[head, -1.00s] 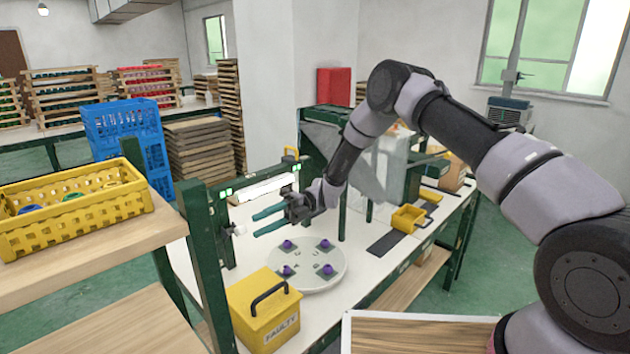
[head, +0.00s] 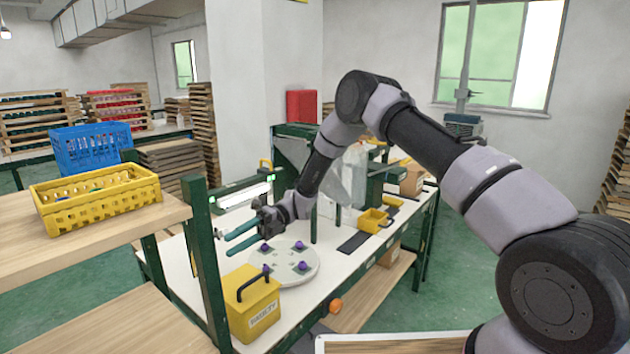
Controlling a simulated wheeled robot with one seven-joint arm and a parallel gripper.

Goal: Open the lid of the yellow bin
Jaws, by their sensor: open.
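The yellow bin (head: 252,309) stands on the white workbench at its near left end, with a printed label on its front. Its lid (head: 244,284) is shut and carries a dark arched handle (head: 254,284). My gripper (head: 232,240) is open and empty, its two teal fingers pointing left. It hovers behind and above the bin, apart from the handle, near the left edge of the round plate.
A round white plate (head: 299,277) with several purple pieces lies right of the bin. A green post (head: 206,262) and wooden shelf (head: 100,213) with a yellow crate (head: 97,214) stand close left. A small open yellow tray (head: 372,221) sits farther back.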

